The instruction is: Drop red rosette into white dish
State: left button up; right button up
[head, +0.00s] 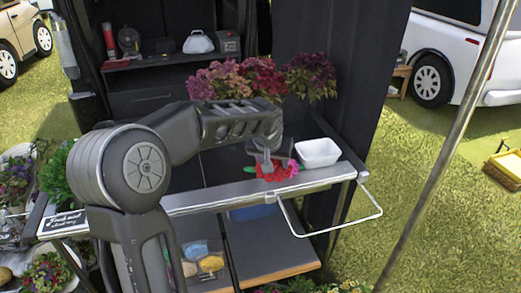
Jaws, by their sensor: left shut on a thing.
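The red rosette (282,173) is at the right part of the narrow counter, with a bit of green at its left side. My left gripper (268,165) points down from above and is shut on the rosette; its fingers hide part of it. I cannot tell whether the rosette touches the counter. The white dish (320,154) sits upright on the counter just right of the rosette, apart from my gripper. My right gripper is not in view.
The narrow counter (225,194) has a wire rail (345,225) at its right end. Pink, red and purple flowers (240,80) stand behind it. A small black sign (62,223) is at its left end. Lower shelves hold several packets (210,263).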

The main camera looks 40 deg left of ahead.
pick_arm(q)
jog(key=s+d+f+m+h, duration=0.1)
jog(key=s+d+f+m, duration=0.1)
jog(key=d, duration=0.7)
jog(key=s+d+f+m+h, duration=0.1)
jog(key=s+d+m, duration=0.1)
jog(key=d, duration=0.8)
jog(key=shift+s+f, duration=0.35)
jog(key=shift+s, duration=0.05)
